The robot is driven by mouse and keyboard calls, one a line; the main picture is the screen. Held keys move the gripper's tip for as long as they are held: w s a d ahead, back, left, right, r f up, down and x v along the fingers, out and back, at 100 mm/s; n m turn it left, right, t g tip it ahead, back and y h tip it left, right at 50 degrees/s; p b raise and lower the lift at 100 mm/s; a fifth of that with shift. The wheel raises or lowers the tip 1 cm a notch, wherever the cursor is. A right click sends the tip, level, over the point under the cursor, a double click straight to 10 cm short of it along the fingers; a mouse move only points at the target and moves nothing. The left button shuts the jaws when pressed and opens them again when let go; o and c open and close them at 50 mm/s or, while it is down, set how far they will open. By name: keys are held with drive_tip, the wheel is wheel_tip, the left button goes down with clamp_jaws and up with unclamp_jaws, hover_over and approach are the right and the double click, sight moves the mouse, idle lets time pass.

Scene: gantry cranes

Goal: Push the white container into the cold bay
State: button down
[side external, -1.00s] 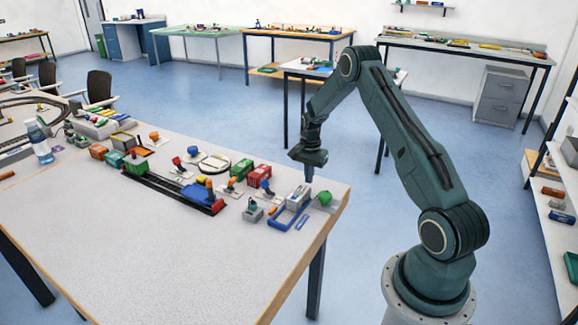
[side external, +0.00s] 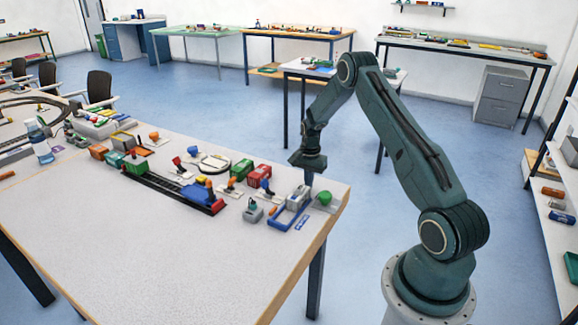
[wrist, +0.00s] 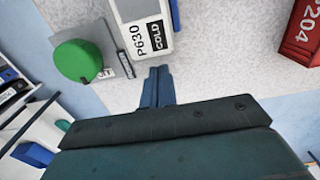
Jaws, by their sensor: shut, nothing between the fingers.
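The white container (side external: 297,199) stands near the table's right corner, by the blue-edged bay (side external: 283,223). How far it lies within the blue edging is hard to tell. My gripper (side external: 308,184) is low at the container's far side. In the wrist view the shut, empty fingers (wrist: 158,72) point at the labelled end, with a small gap of table visible between.
A green dome (side external: 325,198) on a grey plate sits just right of the container; it also shows in the wrist view (wrist: 78,60). A red container (side external: 257,176) stands to the left. A train track (side external: 165,184) lies further left. The table's front is clear.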

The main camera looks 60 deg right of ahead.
sight(298, 193)
drive_tip(key=shift+a, duration=0.3)
drive_tip(key=shift+a, duration=0.75)
drive_tip(key=shift+a, duration=0.3)
drive_tip(key=shift+a, duration=0.75)
drive_tip(key=shift+a, duration=0.3)
drive_tip(key=shift+a, duration=0.4)
drive_tip(key=shift+a, duration=0.35)
drive_tip(key=shift+a, duration=0.3)
drive_tip(key=shift+a, duration=0.4)
